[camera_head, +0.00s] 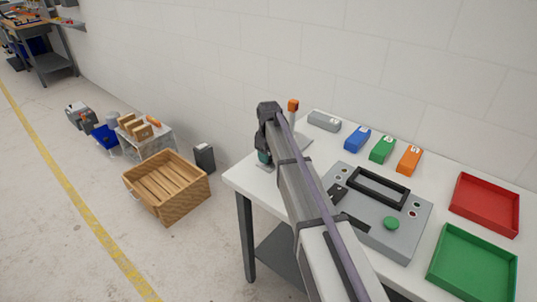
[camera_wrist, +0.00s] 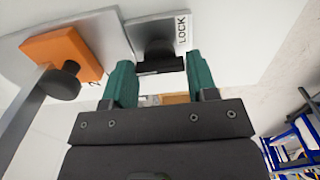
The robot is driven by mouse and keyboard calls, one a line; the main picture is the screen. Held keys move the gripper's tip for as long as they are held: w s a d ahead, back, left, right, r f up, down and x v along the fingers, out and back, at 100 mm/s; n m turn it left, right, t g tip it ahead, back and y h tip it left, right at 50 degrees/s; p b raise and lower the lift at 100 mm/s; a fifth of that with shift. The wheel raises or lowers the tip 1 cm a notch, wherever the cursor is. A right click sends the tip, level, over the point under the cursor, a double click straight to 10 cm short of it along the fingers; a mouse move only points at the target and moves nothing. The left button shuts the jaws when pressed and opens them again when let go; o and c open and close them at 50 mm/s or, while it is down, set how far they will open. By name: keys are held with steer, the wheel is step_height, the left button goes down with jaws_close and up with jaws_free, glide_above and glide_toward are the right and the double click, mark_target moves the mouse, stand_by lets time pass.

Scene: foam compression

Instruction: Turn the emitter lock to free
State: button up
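The emitter lock shows in the wrist view as a black knob (camera_wrist: 155,47) on a grey plate (camera_wrist: 122,38) with a white label reading "LOCK" (camera_wrist: 182,32). The knob's black bar (camera_wrist: 160,66) is between or just ahead of my fingertips. My gripper (camera_wrist: 160,76) is open, with a green finger on each side of the bar and gaps visible. I cannot tell whether either finger touches it. In the head view my gripper (camera_head: 264,158) is at the table's far left corner, and my arm hides most of the lock there.
The white table (camera_head: 315,120) also holds a grey device (camera_head: 400,238), blue, green and orange blocks, a red tray (camera_head: 485,205) and a green tray (camera_head: 470,265). A wooden crate (camera_head: 170,187) stands on the floor.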

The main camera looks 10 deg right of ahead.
steer(key=o, duration=0.4)
step_height(320, 180, up, 11)
steer(key=p, duration=1)
steer(key=shift+f+p, duration=0.15)
steer(key=shift+p, duration=0.25)
steer(key=s+m, duration=0.8)
steer(key=s, duration=2.4)
steer(key=shift+s+a, duration=0.15)
steer(key=shift+a, duration=0.05)
